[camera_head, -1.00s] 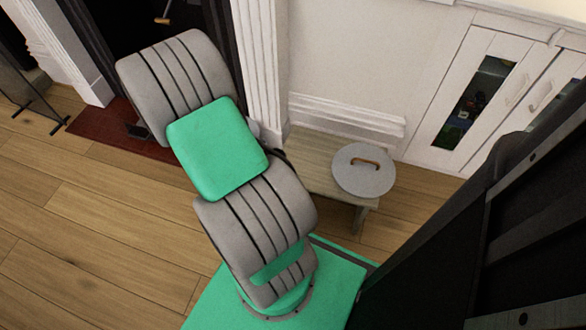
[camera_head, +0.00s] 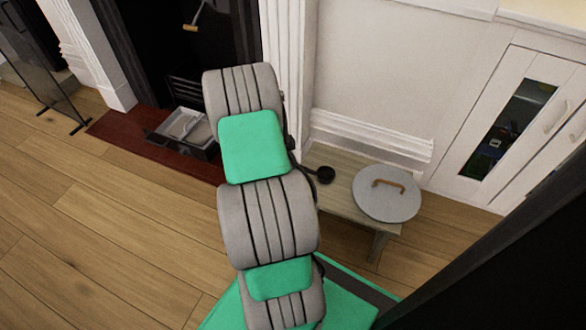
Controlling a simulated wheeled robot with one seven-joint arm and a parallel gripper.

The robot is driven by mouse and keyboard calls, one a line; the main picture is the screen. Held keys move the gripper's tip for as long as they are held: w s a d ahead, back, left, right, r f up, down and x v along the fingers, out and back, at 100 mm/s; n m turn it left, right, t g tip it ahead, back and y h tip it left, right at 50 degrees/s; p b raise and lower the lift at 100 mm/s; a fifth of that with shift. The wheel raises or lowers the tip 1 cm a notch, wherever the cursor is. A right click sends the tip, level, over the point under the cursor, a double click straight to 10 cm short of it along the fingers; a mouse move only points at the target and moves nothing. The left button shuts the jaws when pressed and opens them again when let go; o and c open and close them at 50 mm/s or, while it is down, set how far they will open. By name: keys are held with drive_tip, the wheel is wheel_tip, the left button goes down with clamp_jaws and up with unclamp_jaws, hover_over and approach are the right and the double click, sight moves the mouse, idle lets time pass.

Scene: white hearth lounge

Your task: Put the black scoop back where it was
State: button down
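A small black round thing (camera_head: 325,174), which looks like the bowl of the black scoop, shows over the left end of a low wooden bench (camera_head: 345,205). A thin dark piece runs from it up-left behind my arm. I cannot tell whether it rests on the bench or is held above it. My gripper is hidden behind my grey and green arm, so its fingers do not show.
A round grey lid (camera_head: 387,200) with a wooden handle lies on the bench's right part. A dark metal tray (camera_head: 160,138) with pale contents sits on the red hearth (camera_head: 115,128). A white cabinet (camera_head: 470,120) stands at right.

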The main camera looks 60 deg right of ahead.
drive_tip(key=c, duration=1.8)
unclamp_jaws()
drive_tip(key=o, duration=0.5)
drive_tip(key=shift+c, duration=0.2)
drive_tip(key=p+v, duration=0.5)
drive_tip(key=v, duration=0.7)
drive_tip(key=w+a+r+n+t, duration=0.2)
drive_tip(key=w+a+r+n, duration=0.15)
drive_tip(key=a+n, duration=0.3)
drive_tip(key=w+a+r+n+t, duration=0.1)
drive_tip(key=w+a+r+n, duration=0.2)
drive_tip(key=a+r+n, duration=0.35)
drive_tip(key=s+a+n+t+y, duration=0.1)
drive_tip(key=s+a+n, duration=0.2)
drive_tip(key=a+n, duration=0.5)
drive_tip(key=s+a+r+n+t+y, duration=0.1)
drive_tip(key=a+n, duration=0.7)
drive_tip(key=a, duration=0.8)
drive_tip(key=shift+s+r+n+t, duration=0.3)
drive_tip(key=shift+s+t, duration=0.2)
drive_tip(key=shift+s, duration=0.6)
